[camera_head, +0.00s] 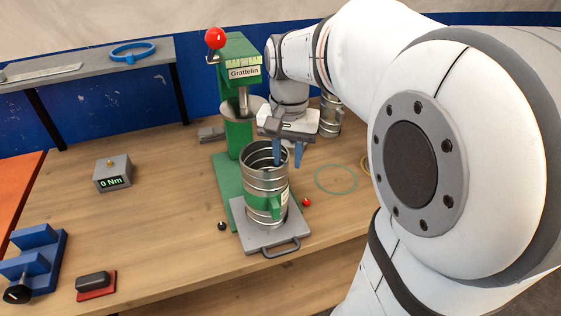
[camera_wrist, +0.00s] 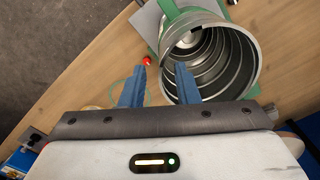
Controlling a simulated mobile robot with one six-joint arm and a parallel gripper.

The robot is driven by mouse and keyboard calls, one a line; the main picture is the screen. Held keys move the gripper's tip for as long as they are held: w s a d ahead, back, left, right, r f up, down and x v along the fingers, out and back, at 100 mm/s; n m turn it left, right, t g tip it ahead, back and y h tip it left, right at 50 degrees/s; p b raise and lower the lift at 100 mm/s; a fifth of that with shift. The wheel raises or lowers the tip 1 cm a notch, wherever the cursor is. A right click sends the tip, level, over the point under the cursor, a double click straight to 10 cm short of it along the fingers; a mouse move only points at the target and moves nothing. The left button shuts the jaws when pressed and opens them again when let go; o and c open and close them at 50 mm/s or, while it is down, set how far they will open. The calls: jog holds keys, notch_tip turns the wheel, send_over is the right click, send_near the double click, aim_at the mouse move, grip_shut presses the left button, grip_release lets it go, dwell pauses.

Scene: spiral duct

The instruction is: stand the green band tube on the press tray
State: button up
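The green band tube (camera_head: 260,182) is a ribbed metal cylinder with a green band low on its side. It stands upright, open end up, on the grey press tray (camera_head: 250,238). My gripper (camera_head: 288,163) is at the tube's rim, pointing down, with its two blue fingers apart. In the wrist view the tube (camera_wrist: 238,62) shows its open mouth. There, one finger of my gripper (camera_wrist: 160,76) overlaps the mouth and the other is outside the wall. I cannot tell whether either finger touches the wall.
The green press (camera_head: 238,135) with a red-knobbed lever stands behind the tray. Another metal tube (camera_head: 330,115) stands behind my gripper. A green ring (camera_head: 336,192) lies right of the tray. A torque box (camera_head: 113,173) sits left, with free table between.

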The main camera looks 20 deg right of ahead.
jog(key=shift+r, duration=1.2)
